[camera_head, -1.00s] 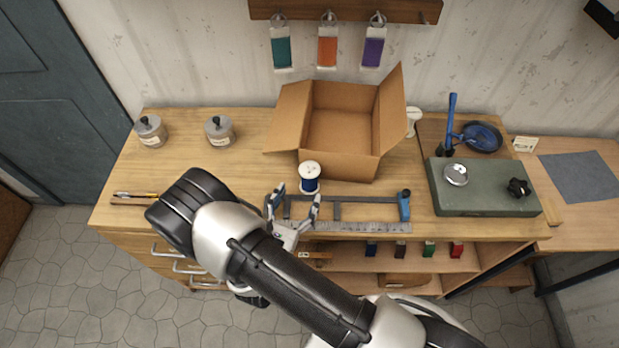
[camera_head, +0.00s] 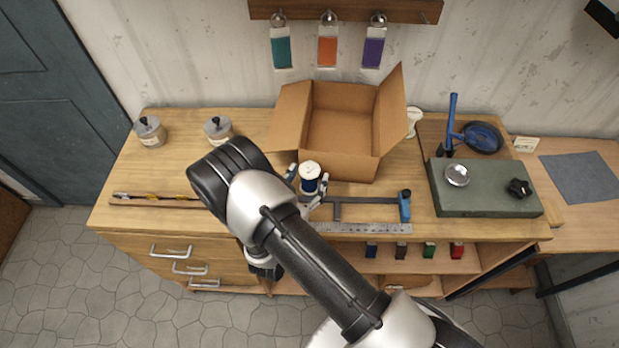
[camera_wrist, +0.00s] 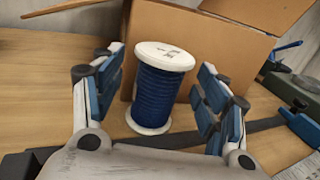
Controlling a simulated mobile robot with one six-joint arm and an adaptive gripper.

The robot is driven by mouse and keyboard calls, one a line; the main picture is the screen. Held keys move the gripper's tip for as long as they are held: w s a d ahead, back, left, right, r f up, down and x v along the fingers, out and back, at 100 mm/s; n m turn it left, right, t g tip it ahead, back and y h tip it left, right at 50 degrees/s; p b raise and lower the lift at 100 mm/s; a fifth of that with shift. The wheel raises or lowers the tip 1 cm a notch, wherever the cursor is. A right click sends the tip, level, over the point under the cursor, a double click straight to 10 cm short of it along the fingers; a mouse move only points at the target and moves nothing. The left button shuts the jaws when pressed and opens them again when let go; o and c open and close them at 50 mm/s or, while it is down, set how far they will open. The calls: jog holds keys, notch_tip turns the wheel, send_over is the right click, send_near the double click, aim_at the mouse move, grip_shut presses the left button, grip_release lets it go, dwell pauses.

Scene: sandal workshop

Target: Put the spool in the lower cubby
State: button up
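The spool (camera_head: 309,178) has white ends and dark blue thread. It stands upright on the workbench in front of the open cardboard box. It also shows in the wrist view (camera_wrist: 158,88). My gripper (camera_head: 309,184) is open, with its blue-padded fingers on either side of the spool. In the wrist view my gripper (camera_wrist: 158,90) has visible gaps between each finger and the spool. The lower cubby (camera_head: 420,260) is the open shelf space under the bench top, and small colored blocks stand in it. My arm hides its left part.
The cardboard box (camera_head: 343,165) stands open behind the spool. A caliper-like tool (camera_head: 370,200) and a ruler (camera_head: 375,228) lie just right of my gripper. A green slab (camera_head: 480,200) is at the right. Drawers (camera_head: 180,250) fill the bench's left front.

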jog(key=c, duration=1.1)
jog(key=shift+o, duration=0.2)
jog(key=shift+r, duration=0.15)
